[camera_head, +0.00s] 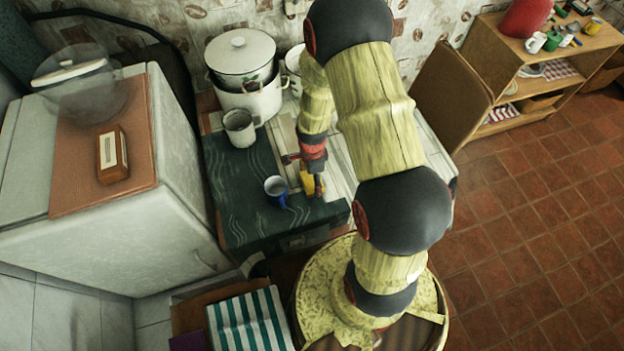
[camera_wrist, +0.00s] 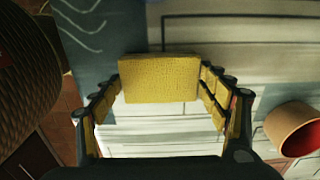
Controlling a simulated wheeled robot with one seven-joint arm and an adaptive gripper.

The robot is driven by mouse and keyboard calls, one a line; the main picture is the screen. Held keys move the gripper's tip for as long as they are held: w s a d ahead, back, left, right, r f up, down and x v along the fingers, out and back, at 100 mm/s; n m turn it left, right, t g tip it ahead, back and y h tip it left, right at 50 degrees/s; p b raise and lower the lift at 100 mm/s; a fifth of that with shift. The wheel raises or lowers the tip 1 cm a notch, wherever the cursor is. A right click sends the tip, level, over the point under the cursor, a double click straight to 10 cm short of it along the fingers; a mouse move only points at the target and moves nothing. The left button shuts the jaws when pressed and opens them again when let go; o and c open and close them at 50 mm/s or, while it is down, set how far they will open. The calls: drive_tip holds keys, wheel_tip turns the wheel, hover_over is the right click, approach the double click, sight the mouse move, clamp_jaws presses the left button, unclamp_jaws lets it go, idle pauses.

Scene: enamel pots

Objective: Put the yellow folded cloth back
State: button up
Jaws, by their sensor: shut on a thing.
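The yellow folded cloth (camera_wrist: 160,72) is a small textured block between the two fingers of my gripper (camera_wrist: 162,88) in the wrist view. My gripper is shut on it, with one finger against each side. In the head view my gripper (camera_head: 314,180) points down over the table, and a yellow patch of the cloth (camera_head: 308,183) shows at its tip. Whether the cloth touches the table top is hard to tell.
The table has a dark green patterned cover (camera_head: 245,220) and a pale striped part. A white mug (camera_head: 240,128) and enamel pots (camera_head: 241,58) stand behind. A reddish cup (camera_wrist: 292,130) lies at the wrist view's right. A striped towel (camera_head: 250,320) lies at the front.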

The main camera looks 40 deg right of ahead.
drive_tip(key=shift+f, duration=0.1)
drive_tip(key=o, duration=1.2)
